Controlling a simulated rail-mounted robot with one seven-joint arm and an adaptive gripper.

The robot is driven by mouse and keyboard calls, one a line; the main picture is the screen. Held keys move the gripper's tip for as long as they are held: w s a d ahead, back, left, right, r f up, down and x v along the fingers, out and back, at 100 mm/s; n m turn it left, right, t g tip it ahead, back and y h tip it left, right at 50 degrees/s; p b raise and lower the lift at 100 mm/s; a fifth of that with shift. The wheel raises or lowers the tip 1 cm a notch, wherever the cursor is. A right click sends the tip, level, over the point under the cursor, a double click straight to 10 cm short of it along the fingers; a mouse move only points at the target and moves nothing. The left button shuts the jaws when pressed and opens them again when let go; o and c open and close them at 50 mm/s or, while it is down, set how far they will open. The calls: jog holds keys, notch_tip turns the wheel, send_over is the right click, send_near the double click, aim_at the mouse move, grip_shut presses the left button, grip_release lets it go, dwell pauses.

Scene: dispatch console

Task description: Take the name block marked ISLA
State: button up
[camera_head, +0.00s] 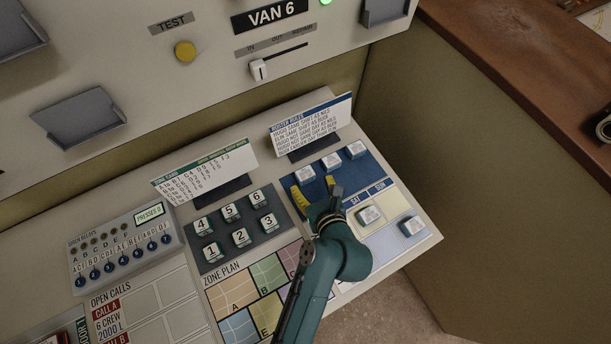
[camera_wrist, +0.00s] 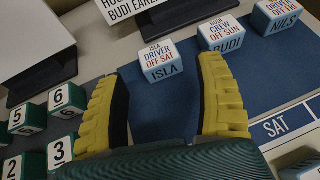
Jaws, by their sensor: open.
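The ISLA name block (camera_wrist: 162,62) is a small white-topped block with a blue front, reading "DRIVER OFF SAT". It sits on the dark blue pad (camera_wrist: 160,98), just beyond my fingertips. In the head view the ISLA block (camera_head: 305,174) is the leftmost of three in a row. My gripper (camera_wrist: 161,72) is open, with one yellow finger on each side and nothing between them but bare pad. In the head view my gripper (camera_head: 315,188) is just in front of the row, over the pad. Whether the fingers touch the pad is unclear.
The BUDI block (camera_wrist: 222,33) stands right of ISLA, close to my right finger, and the NILS block (camera_wrist: 278,14) farther right. Two more blocks lie on the SAT (camera_head: 369,215) and SUN (camera_head: 411,226) columns. Numbered blocks (camera_head: 240,237) and a roster card (camera_head: 312,122) stand nearby.

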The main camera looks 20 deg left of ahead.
aim_at(306, 174)
jog(key=b+x, duration=0.2)
jog(key=x, duration=0.4)
jog(key=shift+a+r, duration=0.15)
jog(key=shift+s, duration=0.1)
jog(key=shift+c, duration=0.2)
jog(key=c, duration=0.9)
